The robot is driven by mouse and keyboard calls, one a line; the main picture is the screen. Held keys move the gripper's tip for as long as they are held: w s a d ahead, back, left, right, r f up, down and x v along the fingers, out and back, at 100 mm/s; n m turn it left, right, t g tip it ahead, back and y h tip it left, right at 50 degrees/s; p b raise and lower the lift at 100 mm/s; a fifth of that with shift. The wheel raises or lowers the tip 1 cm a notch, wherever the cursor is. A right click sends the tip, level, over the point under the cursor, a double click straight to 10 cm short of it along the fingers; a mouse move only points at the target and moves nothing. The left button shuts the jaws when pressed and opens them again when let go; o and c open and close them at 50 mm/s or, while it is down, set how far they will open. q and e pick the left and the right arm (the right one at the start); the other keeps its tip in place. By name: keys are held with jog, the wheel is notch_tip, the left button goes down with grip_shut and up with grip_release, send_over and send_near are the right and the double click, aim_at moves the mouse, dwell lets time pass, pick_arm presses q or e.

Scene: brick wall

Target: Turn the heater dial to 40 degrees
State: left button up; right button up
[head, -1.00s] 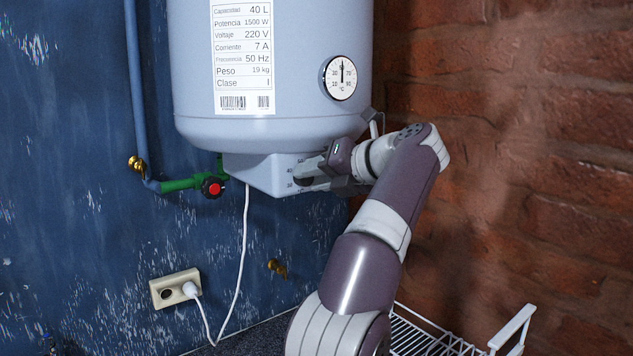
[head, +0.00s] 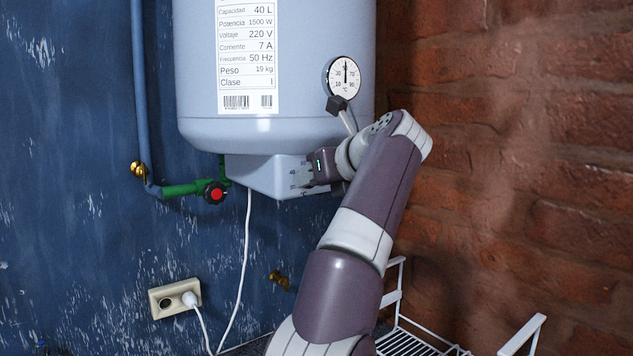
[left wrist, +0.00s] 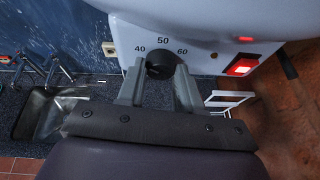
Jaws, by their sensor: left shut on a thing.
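The heater (head: 275,90) is a pale blue-grey tank with a slanted control box (head: 265,176) beneath it. In the left wrist view the black round dial (left wrist: 161,64) sits on that box, with 40, 50 and 60 printed around it. My left gripper (left wrist: 160,72) has a finger on either side of the dial and is shut on it. Which number the dial points at cannot be made out. In the head view my left gripper (head: 306,174) is at the box front and hides the dial. My right gripper is not in view.
A lit red switch (left wrist: 243,65) is right of the dial. A round thermometer (head: 342,78) is on the tank. A green pipe with a red-capped valve (head: 215,192) is left of the box. A white wire rack (head: 410,340) stands below, beside the brick wall (head: 500,180).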

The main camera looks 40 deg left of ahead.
pick_arm(q)
jog(key=shift+r, duration=0.15)
jog(key=o, duration=1)
jog(key=shift+a, duration=0.1)
jog(key=p+v, duration=0.1)
jog(key=v, duration=1.1)
jog(key=shift+s+d+p, duration=0.2)
jog(key=shift+d+p, duration=0.15)
